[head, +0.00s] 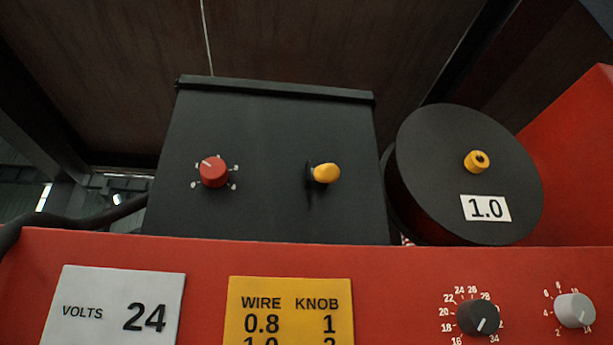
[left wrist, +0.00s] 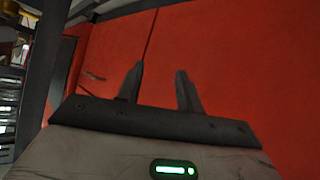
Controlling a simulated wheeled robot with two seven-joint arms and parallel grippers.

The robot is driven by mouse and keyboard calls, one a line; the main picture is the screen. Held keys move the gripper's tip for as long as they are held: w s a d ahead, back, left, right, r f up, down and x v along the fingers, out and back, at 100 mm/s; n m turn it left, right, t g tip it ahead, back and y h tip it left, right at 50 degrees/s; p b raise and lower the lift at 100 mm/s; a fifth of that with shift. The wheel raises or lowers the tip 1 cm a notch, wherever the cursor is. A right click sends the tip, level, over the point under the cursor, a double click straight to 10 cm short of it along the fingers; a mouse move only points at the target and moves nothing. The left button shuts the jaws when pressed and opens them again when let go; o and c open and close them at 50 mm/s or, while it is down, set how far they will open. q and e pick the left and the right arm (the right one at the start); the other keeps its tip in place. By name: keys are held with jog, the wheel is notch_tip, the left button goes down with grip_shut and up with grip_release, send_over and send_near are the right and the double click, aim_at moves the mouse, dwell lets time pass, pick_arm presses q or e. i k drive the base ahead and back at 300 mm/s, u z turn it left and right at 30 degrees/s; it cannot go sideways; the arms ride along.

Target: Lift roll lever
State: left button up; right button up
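A yellow-tipped lever (head: 325,173) sticks out of the front of a black box (head: 270,125) in the head view, right of a red knob (head: 213,171). A black wire roll (head: 450,140) with a yellow hub (head: 477,161) and a "1.0" label stands to the right of the box. Neither gripper shows in the head view. My left gripper (left wrist: 160,88) shows in the left wrist view, with its two fingers apart and nothing between them. It faces a plain red surface (left wrist: 220,50). My right gripper is not in view.
A red panel (head: 400,265) runs across the front below the box. It carries a "VOLTS 24" plate (head: 115,305), a yellow wire and knob chart (head: 290,310), a black dial (head: 478,318) and a grey dial (head: 575,310). A dark cable (head: 80,221) lies at left.

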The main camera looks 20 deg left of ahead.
aim_at(329, 172)
jog(key=u, duration=0.7)
jog(key=k, duration=1.15)
jog(key=u, duration=0.3)
